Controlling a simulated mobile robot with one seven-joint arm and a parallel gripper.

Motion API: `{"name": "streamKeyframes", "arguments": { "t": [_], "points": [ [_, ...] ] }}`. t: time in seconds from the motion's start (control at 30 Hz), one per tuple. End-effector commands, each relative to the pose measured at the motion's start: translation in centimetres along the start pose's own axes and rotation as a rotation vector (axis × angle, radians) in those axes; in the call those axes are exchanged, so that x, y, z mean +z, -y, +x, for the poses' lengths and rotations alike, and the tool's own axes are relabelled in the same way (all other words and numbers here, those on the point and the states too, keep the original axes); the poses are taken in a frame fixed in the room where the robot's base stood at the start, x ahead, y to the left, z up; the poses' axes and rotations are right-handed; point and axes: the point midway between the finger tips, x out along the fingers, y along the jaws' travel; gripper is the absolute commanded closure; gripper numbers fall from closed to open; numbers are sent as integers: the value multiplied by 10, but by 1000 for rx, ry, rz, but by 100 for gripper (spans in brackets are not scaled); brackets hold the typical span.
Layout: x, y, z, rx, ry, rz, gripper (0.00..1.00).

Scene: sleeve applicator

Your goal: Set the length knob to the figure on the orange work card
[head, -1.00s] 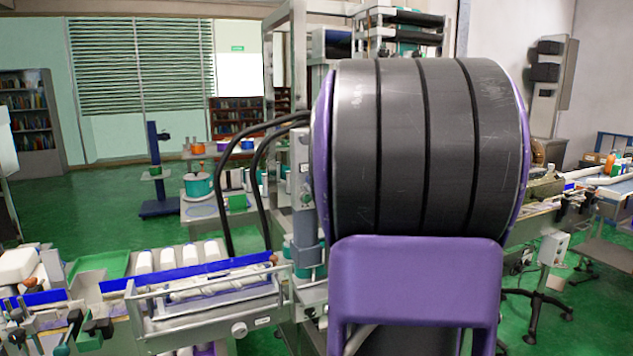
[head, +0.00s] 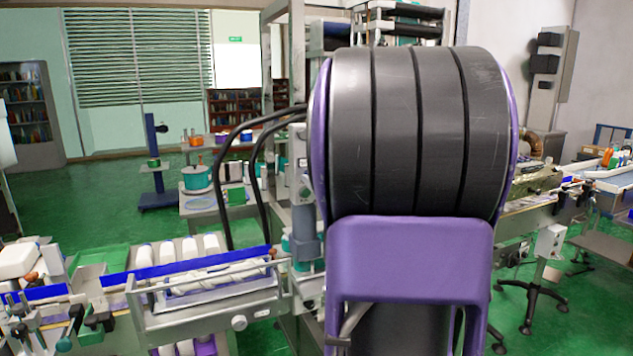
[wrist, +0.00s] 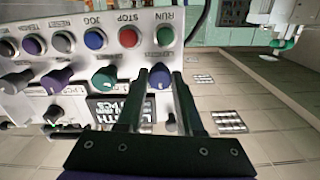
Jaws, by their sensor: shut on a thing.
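In the wrist view, my gripper (wrist: 160,74) is at the right part of a pale control panel (wrist: 40,22). Its two dark fingers are on either side of a blue-purple knob (wrist: 160,78) and shut on it. A dark plate (wrist: 103,107) below it shows white letters, including "TH" and "PCS"; a finger hides part of it. Whether the held knob is the length knob I cannot read. A green knob (wrist: 105,77) and a purple knob (wrist: 57,81) are to its left. I cannot make out the orange work card or any setting.
Above the knobs are a green RUN button (wrist: 165,36), a red STOP button (wrist: 128,37) and a blue JOG button (wrist: 95,38). In the head view, my arm hides the panel. A conveyor (head: 215,309) with white bottles lies at the left; green floor is open behind it.

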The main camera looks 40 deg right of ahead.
Motion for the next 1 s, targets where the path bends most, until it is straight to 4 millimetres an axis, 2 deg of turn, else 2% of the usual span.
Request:
{"name": "streamKeyframes", "arguments": {
  "t": [0.3,0.33,0.47,1.0],
  "points": [
    [-1,0,0,0,-3,0,100],
    [-1,0,0,0,-3,0,59],
    [-1,0,0,0,-2,0,36],
    [0,3,2,0,-1,-1,34]
  ]
}}
